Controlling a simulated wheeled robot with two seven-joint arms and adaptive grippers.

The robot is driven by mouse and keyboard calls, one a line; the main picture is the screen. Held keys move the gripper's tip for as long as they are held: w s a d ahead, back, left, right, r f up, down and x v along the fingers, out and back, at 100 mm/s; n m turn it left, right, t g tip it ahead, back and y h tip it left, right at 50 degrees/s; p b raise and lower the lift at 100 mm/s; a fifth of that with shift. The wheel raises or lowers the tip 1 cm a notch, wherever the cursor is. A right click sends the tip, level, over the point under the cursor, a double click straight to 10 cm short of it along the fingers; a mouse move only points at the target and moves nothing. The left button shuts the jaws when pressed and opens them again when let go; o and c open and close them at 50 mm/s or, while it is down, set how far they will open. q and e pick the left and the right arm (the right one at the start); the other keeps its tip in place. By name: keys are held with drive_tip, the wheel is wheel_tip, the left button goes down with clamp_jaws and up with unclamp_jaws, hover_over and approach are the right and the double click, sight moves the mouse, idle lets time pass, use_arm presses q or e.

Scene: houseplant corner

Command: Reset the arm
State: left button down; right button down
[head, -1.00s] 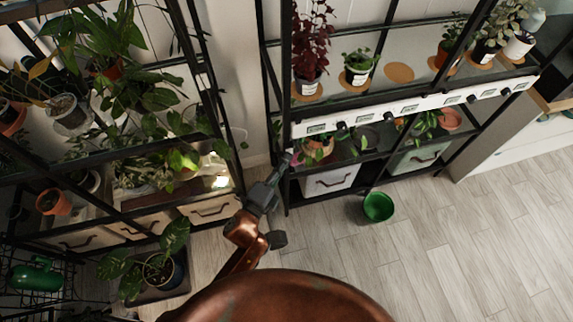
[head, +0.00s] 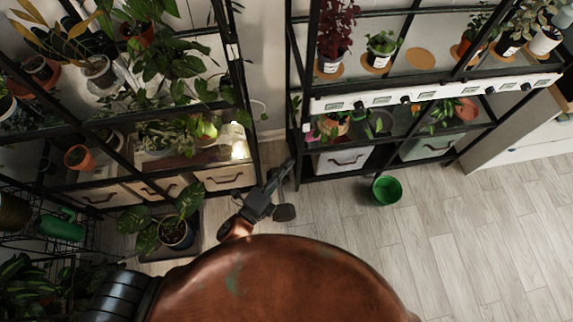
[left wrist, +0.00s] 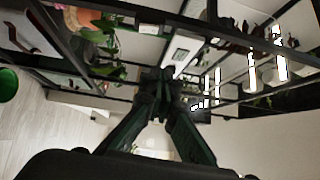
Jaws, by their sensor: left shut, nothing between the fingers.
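My left gripper (head: 284,172) is dark grey and shows in the head view in front of the right shelf's left end, above the floor. Its fingers are together with nothing between them. In the left wrist view the fingers (left wrist: 158,88) meet at their tips, with the shelf frame behind them. A copper-coloured part of my own body fills the bottom of the head view. My right gripper is not in view.
A black plant shelf (head: 292,100) with pots and drawers stands close behind the gripper. Another plant shelf (head: 243,100) is at left. A green bucket (head: 386,190) and a potted plant (head: 176,232) stand on the floor. The floor (head: 450,240) at right is clear.

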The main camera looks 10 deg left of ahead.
use_arm(q)
drive_tip(key=shift+f, duration=0.1)
idle(0.5)
